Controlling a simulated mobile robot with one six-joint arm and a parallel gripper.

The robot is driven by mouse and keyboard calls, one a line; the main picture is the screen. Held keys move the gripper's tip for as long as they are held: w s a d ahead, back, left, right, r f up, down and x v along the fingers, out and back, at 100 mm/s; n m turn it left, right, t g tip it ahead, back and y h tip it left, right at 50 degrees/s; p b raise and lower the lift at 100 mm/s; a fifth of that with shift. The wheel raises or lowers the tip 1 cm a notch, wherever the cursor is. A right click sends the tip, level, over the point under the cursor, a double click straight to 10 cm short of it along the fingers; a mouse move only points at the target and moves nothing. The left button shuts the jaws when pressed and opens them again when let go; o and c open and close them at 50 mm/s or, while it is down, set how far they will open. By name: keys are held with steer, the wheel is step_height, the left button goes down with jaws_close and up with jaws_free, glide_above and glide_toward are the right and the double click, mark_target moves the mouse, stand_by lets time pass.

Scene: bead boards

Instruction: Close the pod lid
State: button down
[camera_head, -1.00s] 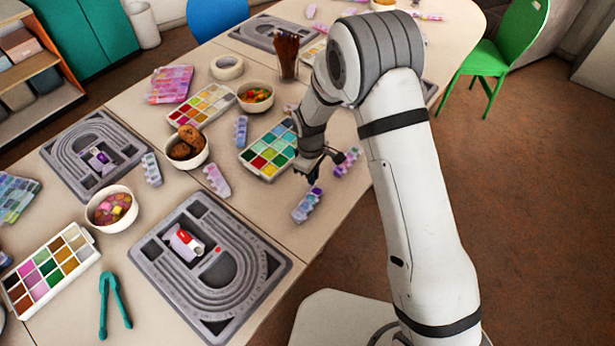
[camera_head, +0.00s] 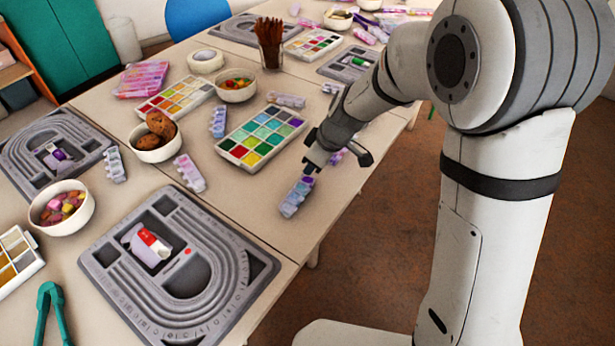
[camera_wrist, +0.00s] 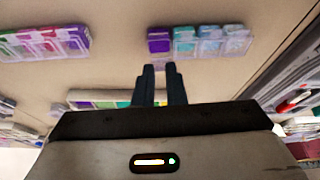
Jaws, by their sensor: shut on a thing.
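The pod strip (camera_head: 298,196), a row of small clear compartments with pale blue and purple contents, lies near the right edge of the table in the head view. In the wrist view the strip (camera_wrist: 210,42) is at the top, with a purple end pod (camera_wrist: 160,40) set slightly apart from the blue ones. My gripper (camera_head: 309,168) points down at the strip's far end. In the wrist view its fingers (camera_wrist: 159,70) are close together, tips at the purple pod. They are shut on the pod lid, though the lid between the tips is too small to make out.
A paint-coloured bead box (camera_head: 262,137) lies just left of my gripper. Another pod strip (camera_head: 190,173) and a grey bead board (camera_head: 235,262) are further left and nearer. A pink and purple strip (camera_wrist: 45,42) is beside it in the wrist view. Table is bare between them.

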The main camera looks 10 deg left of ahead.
steer(key=shift+s+d+f+t+y+b, duration=0.1)
steer(key=shift+d+f+t+y+b, duration=0.45)
steer(key=shift+b, duration=3.25)
steer(key=shift+s+d+f+g+y+b, duration=0.2)
steer(key=shift+f+y+b, duration=0.6)
steer(key=shift+b, duration=3)
steer(key=y+b, duration=0.1)
steer(key=b, duration=0.3)
steer(key=t+y+b, duration=0.1)
steer(key=b, duration=0.3)
steer(key=shift+d+f+y, duration=0.2)
steer(key=shift+d+y, duration=0.05)
steer(key=shift+d, duration=0.15)
steer(key=y+b, duration=0.1)
steer(key=b, duration=0.2)
steer(key=y+b, duration=0.1)
steer(key=b, duration=0.1)
steer(key=shift+s+d+f+t+b, duration=0.1)
steer(key=shift+d+f+t+b, duration=0.2)
steer(key=shift+f+b, duration=0.1)
steer(key=shift+d+f+y+b, duration=0.2)
steer(key=shift+f+y+b, duration=0.15)
steer(key=shift+y+b, duration=0.55)
steer(key=shift+t, duration=0.25)
steer(key=c, duration=1.5)
jaws_free()
steer(key=shift+o, duration=0.2)
steer(key=shift+r, duration=0.1)
